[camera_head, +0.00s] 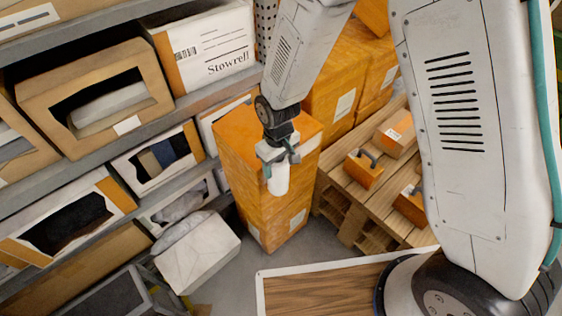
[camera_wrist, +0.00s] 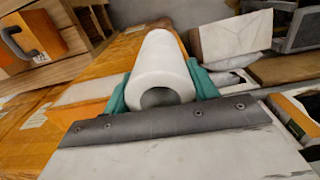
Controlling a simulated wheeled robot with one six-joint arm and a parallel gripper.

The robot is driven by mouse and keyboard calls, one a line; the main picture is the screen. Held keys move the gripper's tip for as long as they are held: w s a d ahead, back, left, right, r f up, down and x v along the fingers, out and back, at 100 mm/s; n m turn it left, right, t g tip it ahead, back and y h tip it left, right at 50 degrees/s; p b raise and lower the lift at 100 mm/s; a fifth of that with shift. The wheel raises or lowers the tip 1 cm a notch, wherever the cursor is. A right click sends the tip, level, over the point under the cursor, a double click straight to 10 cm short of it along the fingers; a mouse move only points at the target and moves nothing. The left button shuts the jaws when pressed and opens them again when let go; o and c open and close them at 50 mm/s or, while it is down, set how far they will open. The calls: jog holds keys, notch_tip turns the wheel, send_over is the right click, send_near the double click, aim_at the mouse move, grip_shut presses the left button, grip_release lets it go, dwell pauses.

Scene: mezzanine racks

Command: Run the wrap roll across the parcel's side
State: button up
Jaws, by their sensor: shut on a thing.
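My gripper (camera_head: 279,157) is shut on a white wrap roll (camera_head: 279,180), which hangs below it in the head view. In the wrist view the roll (camera_wrist: 160,68) sits between the two green fingers (camera_wrist: 160,88), its hollow end facing the camera. The parcel (camera_head: 247,165) is a tall orange stack standing on the floor behind the roll. The roll is in front of the parcel's near side; I cannot tell whether it touches. In the wrist view orange parcel surface (camera_wrist: 75,120) shows at the left of the roll.
Shelves with open boxes (camera_head: 100,95) fill the left. A white carton (camera_head: 198,252) lies at the lower left. A wooden pallet (camera_head: 345,195) with small orange boxes (camera_head: 362,170) stands at the right. Grey floor (camera_head: 232,285) is clear in front of the parcel.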

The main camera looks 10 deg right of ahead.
jog(key=shift+w+d, duration=0.35)
jog(key=shift+w, duration=0.1)
jog(key=shift+r, duration=0.1)
dwell(0.8)
jog(key=s+d, duration=0.4)
jog(key=s, duration=0.2)
dwell(0.5)
dwell(0.4)
